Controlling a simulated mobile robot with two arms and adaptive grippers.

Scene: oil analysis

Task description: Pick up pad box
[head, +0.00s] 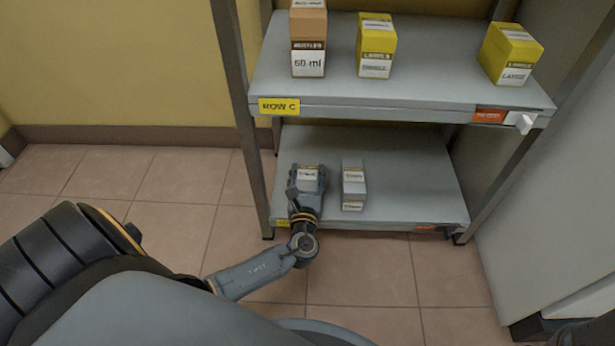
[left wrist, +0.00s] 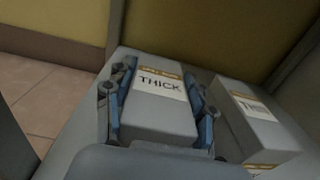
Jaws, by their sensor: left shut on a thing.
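A grey-white box with a "THICK" label (left wrist: 160,98) is between the blue fingers of my left gripper (left wrist: 162,108) in the left wrist view. The fingers press on both of its sides. In the head view my left gripper (head: 307,184) is at the left of the lower shelf (head: 415,170), with the held box's labelled top (head: 307,174) showing between its fingers. I cannot tell whether the box rests on the shelf. A similar box (head: 353,186) stands just to the right, apart from the gripper; it also shows in the left wrist view (left wrist: 255,120).
The upper shelf (head: 425,90), marked ROW C, overhangs behind and above. It bears a brown box (head: 308,35) and two yellow boxes (head: 376,42), (head: 510,52). Metal posts (head: 240,90) stand at the sides. The lower shelf's right part is bare.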

